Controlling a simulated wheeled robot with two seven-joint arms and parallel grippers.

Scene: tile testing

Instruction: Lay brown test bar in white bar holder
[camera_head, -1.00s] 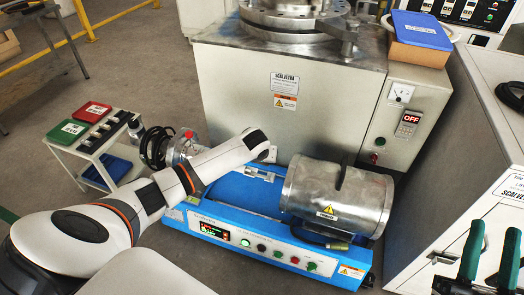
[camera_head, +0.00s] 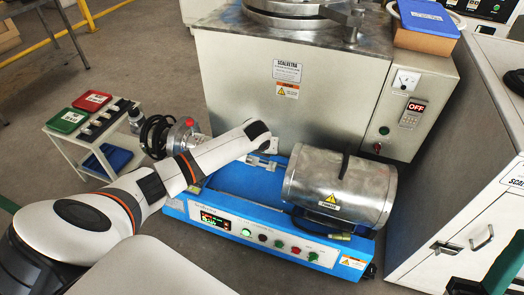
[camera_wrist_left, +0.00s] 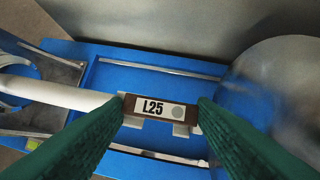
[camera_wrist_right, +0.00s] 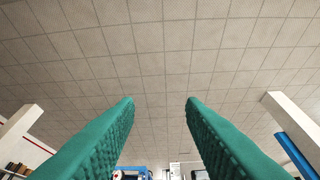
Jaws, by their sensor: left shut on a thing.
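The brown test bar (camera_wrist_left: 160,109), labelled L25, lies crosswise between the green fingertips of my left gripper (camera_wrist_left: 162,104), which is shut on it. In the left wrist view, pale tabs (camera_wrist_left: 180,129) show just under the bar, over the blue machine's bed. A white rod (camera_wrist_left: 50,92) runs in from the left to the bar's left end. I cannot tell which of these pale parts is the white bar holder, nor whether the bar touches it. In the head view the left gripper and bar are hidden by my left wrist. My right gripper (camera_wrist_right: 160,105) is open and empty, facing the ceiling.
The blue machine (camera_head: 290,262) carries a metal cylinder (camera_head: 330,180) just right of my left wrist. A tall grey cabinet (camera_head: 240,85) stands close behind. A small white side table (camera_head: 72,150) with red and green boxes is at the left. Grey cabinets (camera_head: 450,225) stand at the right.

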